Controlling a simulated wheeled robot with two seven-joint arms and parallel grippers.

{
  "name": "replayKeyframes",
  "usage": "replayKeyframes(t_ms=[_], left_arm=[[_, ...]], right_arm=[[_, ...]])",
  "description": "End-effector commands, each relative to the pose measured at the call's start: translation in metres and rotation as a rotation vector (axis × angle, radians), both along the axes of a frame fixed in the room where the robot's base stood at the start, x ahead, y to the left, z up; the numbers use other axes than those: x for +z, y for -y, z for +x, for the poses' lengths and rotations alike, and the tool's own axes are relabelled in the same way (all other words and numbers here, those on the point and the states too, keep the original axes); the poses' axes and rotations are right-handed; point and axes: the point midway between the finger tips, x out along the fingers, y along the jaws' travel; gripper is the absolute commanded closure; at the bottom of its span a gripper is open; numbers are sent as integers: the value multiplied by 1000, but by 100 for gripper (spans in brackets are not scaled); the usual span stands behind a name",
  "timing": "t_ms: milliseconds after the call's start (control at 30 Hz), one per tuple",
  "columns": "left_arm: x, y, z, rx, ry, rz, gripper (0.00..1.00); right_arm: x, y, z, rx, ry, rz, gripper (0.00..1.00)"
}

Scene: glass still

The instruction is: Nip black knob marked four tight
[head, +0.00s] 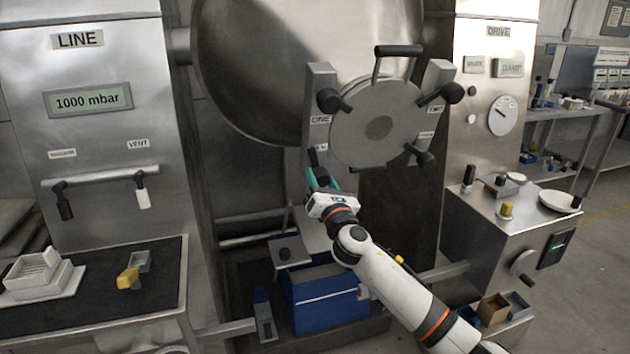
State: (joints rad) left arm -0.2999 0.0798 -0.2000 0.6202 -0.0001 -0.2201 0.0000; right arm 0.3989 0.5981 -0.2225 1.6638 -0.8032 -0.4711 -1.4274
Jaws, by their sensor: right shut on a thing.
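A round metal hatch cover (350,130) with a black bar handle on top sits on the front of the big steel vessel. Black knobs stand around its rim: one at upper left (331,100) by the label ONE, one at upper right (452,93), one at lower right (420,157). My right gripper (318,174) reaches up from below to the lower-left knob (314,157) and is shut on it. The gripper hides most of that knob, and I cannot read a four there. My left gripper is not in view.
Left is a LINE panel (100,205) with a 1000 mbar display and two hanging levers. A dark bench (100,310) holds white trays and a yellow piece. A blue box (325,300) sits below the vessel. Right stands a DRIVE panel (490,130) with a steel console (500,235).

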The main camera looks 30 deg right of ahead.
Motion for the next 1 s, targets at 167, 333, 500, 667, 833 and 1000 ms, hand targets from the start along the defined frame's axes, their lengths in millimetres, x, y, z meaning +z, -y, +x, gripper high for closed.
replayKeyframes(t_ms=[167, 333, 500, 667, 833, 1000], left_arm=[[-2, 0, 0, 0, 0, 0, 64], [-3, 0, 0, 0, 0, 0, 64], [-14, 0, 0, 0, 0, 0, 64], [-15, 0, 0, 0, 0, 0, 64], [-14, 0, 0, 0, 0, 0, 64], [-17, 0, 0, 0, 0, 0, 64]], right_arm=[[0, 0, 0, 25, 21, 90, 90], [0, 0, 0, 28, 23, 101, 90], [-2, 0, 1, 116, 102, 420, 90], [1, 0, 1, 174, 153, 631, 90], [2, 0, 1, 176, 153, 633, 90], [1, 0, 1, 213, 188, 771, 90]])
